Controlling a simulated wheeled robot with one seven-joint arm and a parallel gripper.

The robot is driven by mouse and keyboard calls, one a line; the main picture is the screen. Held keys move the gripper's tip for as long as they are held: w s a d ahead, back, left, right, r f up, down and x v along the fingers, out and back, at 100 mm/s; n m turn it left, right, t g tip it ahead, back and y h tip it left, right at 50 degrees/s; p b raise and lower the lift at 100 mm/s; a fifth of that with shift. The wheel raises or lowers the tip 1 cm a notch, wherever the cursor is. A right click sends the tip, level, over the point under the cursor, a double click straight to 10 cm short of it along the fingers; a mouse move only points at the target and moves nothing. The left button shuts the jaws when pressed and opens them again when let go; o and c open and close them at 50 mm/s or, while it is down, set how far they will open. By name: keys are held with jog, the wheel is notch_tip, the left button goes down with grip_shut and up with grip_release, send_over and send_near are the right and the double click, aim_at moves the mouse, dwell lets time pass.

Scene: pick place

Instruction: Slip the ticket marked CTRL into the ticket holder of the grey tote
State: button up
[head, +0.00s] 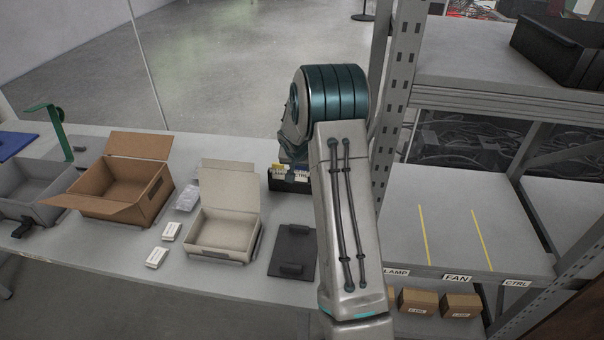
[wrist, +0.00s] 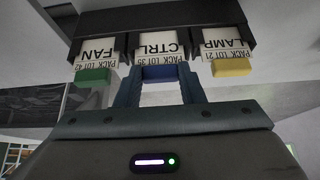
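The CTRL ticket (wrist: 162,47) is white with a blue tab (wrist: 165,74). It sits in a dark rack (wrist: 70,18) between the FAN ticket (wrist: 95,52), with a green tab, and the LAMP ticket (wrist: 222,45), with a yellow tab. My gripper (wrist: 163,84) has one finger on each side of the blue tab; whether they press on it is unclear. In the head view the rack (head: 288,185) is partly hidden by my arm, and my gripper is hidden. The grey tote (head: 45,180) is at the far left, with a dark holder-like piece (head: 22,230) at its front.
A metal shelf (head: 455,220) stands close on the right.

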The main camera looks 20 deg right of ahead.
jog(key=shift+w+r+p, duration=0.1)
jog(key=shift+r+p, duration=0.35)
jog(key=shift+r, duration=0.15)
notch_tip(320, 180, up, 5)
jog(key=shift+f+p, duration=0.2)
jog(key=shift+p, duration=0.85)
